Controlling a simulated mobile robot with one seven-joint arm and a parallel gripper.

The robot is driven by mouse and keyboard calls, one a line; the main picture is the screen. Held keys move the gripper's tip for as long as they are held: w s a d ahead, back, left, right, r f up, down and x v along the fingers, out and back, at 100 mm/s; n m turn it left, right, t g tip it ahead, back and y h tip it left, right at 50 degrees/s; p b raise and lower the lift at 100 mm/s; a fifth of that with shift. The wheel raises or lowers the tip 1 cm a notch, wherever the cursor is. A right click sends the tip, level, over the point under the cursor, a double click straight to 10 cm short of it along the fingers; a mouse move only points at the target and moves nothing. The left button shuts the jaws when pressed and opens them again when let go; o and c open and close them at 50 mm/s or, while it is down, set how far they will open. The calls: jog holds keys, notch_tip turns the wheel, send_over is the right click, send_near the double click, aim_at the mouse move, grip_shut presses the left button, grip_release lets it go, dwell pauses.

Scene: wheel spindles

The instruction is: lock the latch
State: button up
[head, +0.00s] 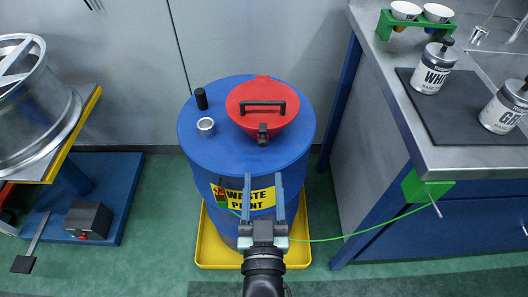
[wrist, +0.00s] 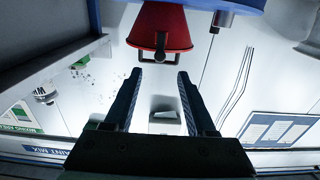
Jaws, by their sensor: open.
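The blue drum (head: 200,160) stands upright with a yellow "WASTE PAINT" label on its front. A red funnel lid (head: 285,99) with a black bar handle sits on its top, and it also shows in the wrist view (wrist: 172,22). The dark latch (head: 262,134) is at the lid's near edge; it also shows in the wrist view (wrist: 160,46). I cannot tell whether it is locked. My gripper (head: 263,182) is open and empty, in front of the drum and apart from the latch. In the wrist view its fingertips (wrist: 160,76) point towards the latch.
A black cap (head: 201,98) and a pale fitting (head: 206,125) stand on the drum top. The drum sits in a yellow tray (head: 211,257). A green cable (head: 380,226) runs right to a workbench (head: 455,158) with cans. A wheel rim (head: 40,100) is at left.

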aim_at(263, 146)
jog(key=w, duration=0.8)
jog(key=shift+s, duration=0.1)
grip_shut()
